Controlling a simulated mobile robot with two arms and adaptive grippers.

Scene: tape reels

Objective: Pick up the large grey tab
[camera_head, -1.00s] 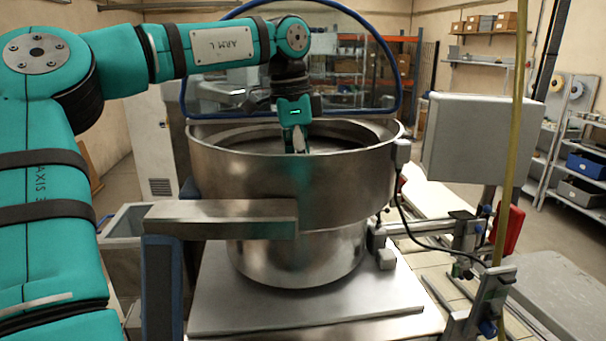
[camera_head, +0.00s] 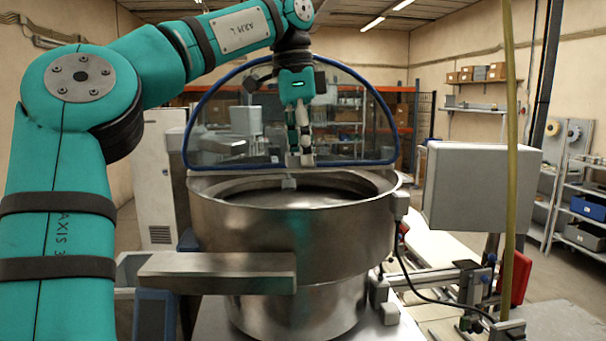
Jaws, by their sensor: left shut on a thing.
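My left gripper (camera_head: 300,160) is above the large metal bowl (camera_head: 290,235), pointing down, with its fingers close together. It is shut on a small grey piece, which I take to be the large grey tab (camera_head: 289,182). My right gripper does not show.
A clear guard with a blue frame (camera_head: 388,125) stands behind the bowl. A grey box (camera_head: 480,190) and a yellow-green hose (camera_head: 510,190) are on the right. A metal chute (camera_head: 218,272) sticks out at front left.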

